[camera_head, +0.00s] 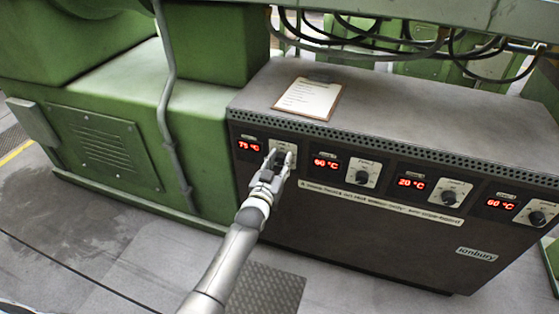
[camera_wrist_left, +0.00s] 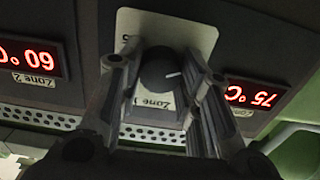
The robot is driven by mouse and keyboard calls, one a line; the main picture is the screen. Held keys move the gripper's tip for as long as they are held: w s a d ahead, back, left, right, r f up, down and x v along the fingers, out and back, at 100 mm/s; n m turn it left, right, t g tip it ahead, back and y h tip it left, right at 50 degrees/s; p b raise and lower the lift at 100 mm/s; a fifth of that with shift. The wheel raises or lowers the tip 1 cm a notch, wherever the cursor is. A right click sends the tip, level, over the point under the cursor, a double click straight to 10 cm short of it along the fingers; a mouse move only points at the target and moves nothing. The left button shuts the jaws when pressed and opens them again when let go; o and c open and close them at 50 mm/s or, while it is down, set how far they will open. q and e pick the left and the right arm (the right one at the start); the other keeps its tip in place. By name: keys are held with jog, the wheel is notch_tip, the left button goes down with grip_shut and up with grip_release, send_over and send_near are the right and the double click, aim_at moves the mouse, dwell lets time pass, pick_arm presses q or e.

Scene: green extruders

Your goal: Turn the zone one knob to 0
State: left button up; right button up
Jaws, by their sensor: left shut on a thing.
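The zone one knob (camera_wrist_left: 158,72) is a dark round knob with a white pointer mark, set on a pale plate (camera_wrist_left: 195,35) labelled "Zone 1". My left gripper (camera_head: 273,164) is at this knob on the control box front, and its fingers hide most of the knob in the head view. In the left wrist view the two fingers of my left gripper (camera_wrist_left: 163,85) stand on either side of the knob, shut on it. The zone one display (camera_head: 249,146) reads 75 °C in red. My right gripper is not in view.
Three more knobs (camera_head: 363,174) with red displays run to the right along the box; the zone two display (camera_wrist_left: 32,58) reads 60 °C. A clipboard (camera_head: 309,98) lies on top of the box. Cables (camera_head: 365,50) hang behind. A green machine (camera_head: 115,120) stands at the left.

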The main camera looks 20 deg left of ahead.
pick_arm(q)
jog(key=shift+f, duration=0.1)
dwell(0.4)
jog(key=o, duration=1)
jog(key=shift+o, duration=0.2)
jog(key=s, duration=1.2)
jog(key=shift+a, duration=0.2)
